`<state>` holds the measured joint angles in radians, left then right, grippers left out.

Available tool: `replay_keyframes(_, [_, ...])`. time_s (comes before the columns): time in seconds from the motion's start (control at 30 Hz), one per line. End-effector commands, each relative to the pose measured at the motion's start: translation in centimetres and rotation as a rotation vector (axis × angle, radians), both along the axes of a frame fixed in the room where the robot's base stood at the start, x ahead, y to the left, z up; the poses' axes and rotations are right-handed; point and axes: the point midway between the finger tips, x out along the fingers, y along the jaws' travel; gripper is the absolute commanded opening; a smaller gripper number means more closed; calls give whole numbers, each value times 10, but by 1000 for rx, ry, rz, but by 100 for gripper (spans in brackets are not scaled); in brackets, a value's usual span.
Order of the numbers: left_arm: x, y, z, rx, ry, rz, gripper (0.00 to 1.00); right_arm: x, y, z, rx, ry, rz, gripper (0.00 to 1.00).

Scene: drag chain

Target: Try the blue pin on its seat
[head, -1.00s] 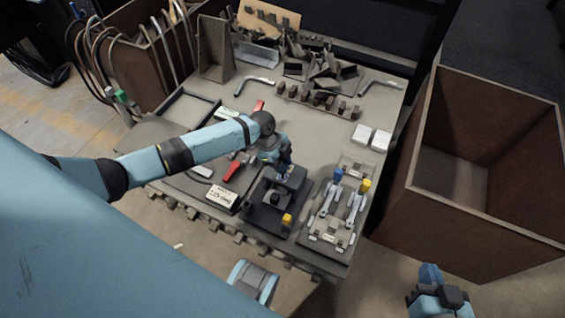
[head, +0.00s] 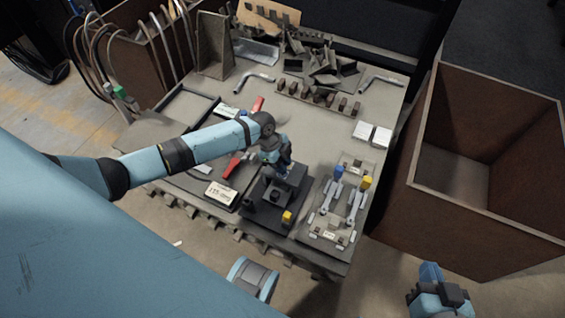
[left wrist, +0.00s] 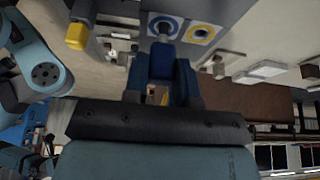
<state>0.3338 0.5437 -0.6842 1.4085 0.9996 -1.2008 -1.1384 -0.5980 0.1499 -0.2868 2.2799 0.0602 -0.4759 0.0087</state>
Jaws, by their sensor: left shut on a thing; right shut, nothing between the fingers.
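My left gripper (head: 284,174) points down over the black fixture (head: 262,214) near the table's front edge. In the left wrist view, it is shut on a dark blue piece (left wrist: 162,60), which I take as the blue pin. Its lower end and its contact with a seat are hidden. Beyond it in that view, a blue ring (left wrist: 165,25) and a yellow ring (left wrist: 201,33) lie side by side on a grey surface. A yellow block (head: 287,216) sits on the fixture's front corner. My right gripper (head: 445,294) is shut and empty, low at the right, away from the table.
A grey plate (head: 326,236) with blue-topped (head: 338,171) and yellow-topped (head: 366,181) parts lies right of the fixture. A dark tray with a label card (head: 221,193) lies left. Metal clutter fills the back. A large brown bin (head: 470,225) stands right.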

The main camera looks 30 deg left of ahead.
Motion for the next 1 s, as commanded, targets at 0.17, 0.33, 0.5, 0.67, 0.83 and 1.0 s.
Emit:
replay_keyframes(0.17, [0,0,-4,0,0,0,2,0,0,-3,0,0,0,0])
replay_keyframes(0.33, [0,0,-8,0,0,0,2,0,0,-5,0,0,0,0])
replay_keyframes(0.5, [0,0,-11,0,0,1,2,0,0,-7,0,0,0,0])
replay_keyframes(0.67, [0,0,-14,0,0,1,2,0,0,-9,0,0,0,0])
replay_keyframes(0.83, [0,0,-18,0,0,1,2,0,0,-12,-1,2,0,0])
replay_keyframes(1.0, [0,0,-22,0,0,1,2,0,0,-17,-2,5,1,0])
